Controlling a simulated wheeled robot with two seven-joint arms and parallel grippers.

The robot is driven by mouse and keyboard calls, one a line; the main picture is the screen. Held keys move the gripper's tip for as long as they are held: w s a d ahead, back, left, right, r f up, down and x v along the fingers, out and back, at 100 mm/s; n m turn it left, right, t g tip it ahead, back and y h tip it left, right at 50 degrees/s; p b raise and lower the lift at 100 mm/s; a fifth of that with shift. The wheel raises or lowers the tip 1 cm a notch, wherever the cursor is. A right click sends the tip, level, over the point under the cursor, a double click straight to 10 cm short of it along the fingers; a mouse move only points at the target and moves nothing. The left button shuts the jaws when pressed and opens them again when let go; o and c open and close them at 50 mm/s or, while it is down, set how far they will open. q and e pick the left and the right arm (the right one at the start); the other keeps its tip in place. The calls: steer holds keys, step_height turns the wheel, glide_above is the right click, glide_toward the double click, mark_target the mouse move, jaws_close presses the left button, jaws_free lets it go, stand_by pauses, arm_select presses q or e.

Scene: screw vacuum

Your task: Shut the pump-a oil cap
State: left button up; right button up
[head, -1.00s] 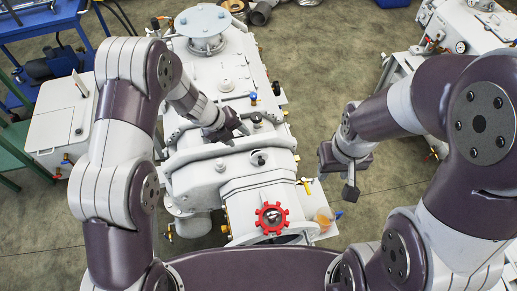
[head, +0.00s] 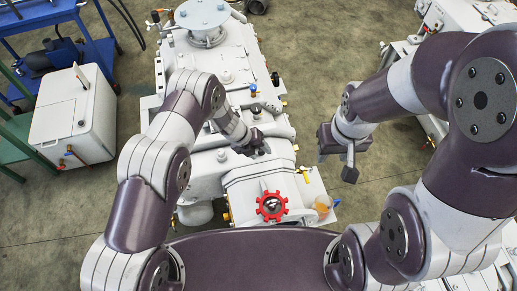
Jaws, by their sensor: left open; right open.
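Pump-a, a white-grey machine (head: 205,175), stands in the middle of the head view. I cannot tell for certain which fitting is its oil cap. A red toothed ring (head: 271,206) with a dark centre sits at its near end. A small grey knob (head: 222,155) stands on its top, left of my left gripper (head: 258,150). My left gripper is open, low over the pump's top behind the red ring. It covers the spot where a dark-topped round fitting stood. Whether it touches is unclear. My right gripper (head: 349,172) is open and empty, right of the pump.
A clear cup of amber liquid (head: 323,206) stands at the pump's near right, by a yellow lever (head: 304,173). A white box (head: 73,115) and blue cart (head: 92,40) are at left. Another white machine (head: 470,22) is at back right. Floor between the machines is clear.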

arm_select(q)
steer(key=shift+w+f, duration=0.1)
steer(key=shift+w, duration=0.1)
jaws_close()
steer(key=shift+w+b, duration=0.2)
steer(key=shift+b, duration=0.4)
steer(key=w+g+b, duration=0.1)
steer(key=g+b, duration=0.1)
steer(key=b, duration=0.3)
steer(key=w+n+g+h+b, duration=0.1)
steer(key=g+b, duration=0.1)
steer(key=b, duration=0.4)
steer(key=w+g+b, duration=0.1)
steer(key=b, duration=0.4)
steer(key=shift+w+a+f+n+g+h, duration=0.2)
steer(key=shift+a+n+g+h, duration=0.1)
steer(key=shift+a+n+g, duration=0.1)
steer(key=shift+w+r+b, duration=0.1)
steer(key=shift+r+b, duration=0.25)
steer(key=shift+b, duration=0.35)
steer(key=shift+r, duration=0.1)
jaws_free()
steer(key=shift+g, duration=0.3)
